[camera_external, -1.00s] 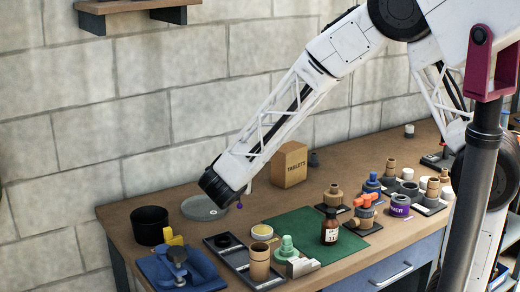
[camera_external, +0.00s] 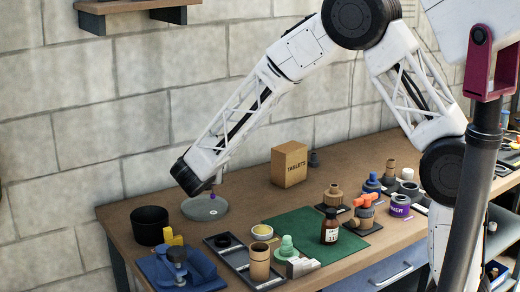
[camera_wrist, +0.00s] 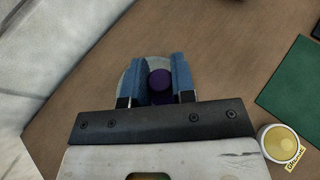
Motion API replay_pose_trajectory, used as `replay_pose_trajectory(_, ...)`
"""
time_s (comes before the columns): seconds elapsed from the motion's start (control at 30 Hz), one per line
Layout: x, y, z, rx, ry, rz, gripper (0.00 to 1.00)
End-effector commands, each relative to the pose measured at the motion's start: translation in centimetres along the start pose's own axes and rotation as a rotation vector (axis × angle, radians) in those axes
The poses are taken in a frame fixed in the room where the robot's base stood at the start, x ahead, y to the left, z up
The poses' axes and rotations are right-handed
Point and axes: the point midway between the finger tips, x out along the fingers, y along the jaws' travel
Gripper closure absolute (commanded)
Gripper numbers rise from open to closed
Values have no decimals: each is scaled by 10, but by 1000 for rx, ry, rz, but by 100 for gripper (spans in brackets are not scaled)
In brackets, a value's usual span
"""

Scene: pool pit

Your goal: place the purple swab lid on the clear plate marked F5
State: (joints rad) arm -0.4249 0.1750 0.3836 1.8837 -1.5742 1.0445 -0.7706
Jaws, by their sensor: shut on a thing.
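The purple swab lid (camera_wrist: 160,80) is between the two blue fingers of my gripper (camera_wrist: 158,82) in the wrist view. It shows as a small purple spot under my gripper (camera_external: 213,194) in the external view. My gripper is shut on it. A clear round plate (camera_external: 205,208) lies on the bench directly below. In the wrist view the plate (camera_wrist: 127,78) is mostly hidden behind the fingers and lid. I cannot read a mark on it. The lid appears to be over the plate, but I cannot tell whether they touch.
A black round bowl (camera_external: 150,226) stands left of the plate. A blue tool (camera_external: 178,265), a dark tray (camera_external: 222,243) and a yellow-topped jar (camera_external: 262,232) are in front. A tablets box (camera_external: 289,164) stands behind right.

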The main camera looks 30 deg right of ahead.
Motion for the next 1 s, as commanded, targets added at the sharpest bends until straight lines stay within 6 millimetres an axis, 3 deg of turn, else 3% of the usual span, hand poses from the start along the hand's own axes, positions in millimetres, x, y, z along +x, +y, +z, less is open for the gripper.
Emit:
replay_pose_trajectory(0.37, 22, 35, 5, 0, 0, 0, 98)
replay_pose_trajectory(0.8, 24, 37, 4, -1, 0, 0, 98)
replay_pose_trajectory(1.0, 30, 37, -10, -1, 1, -1, 98)
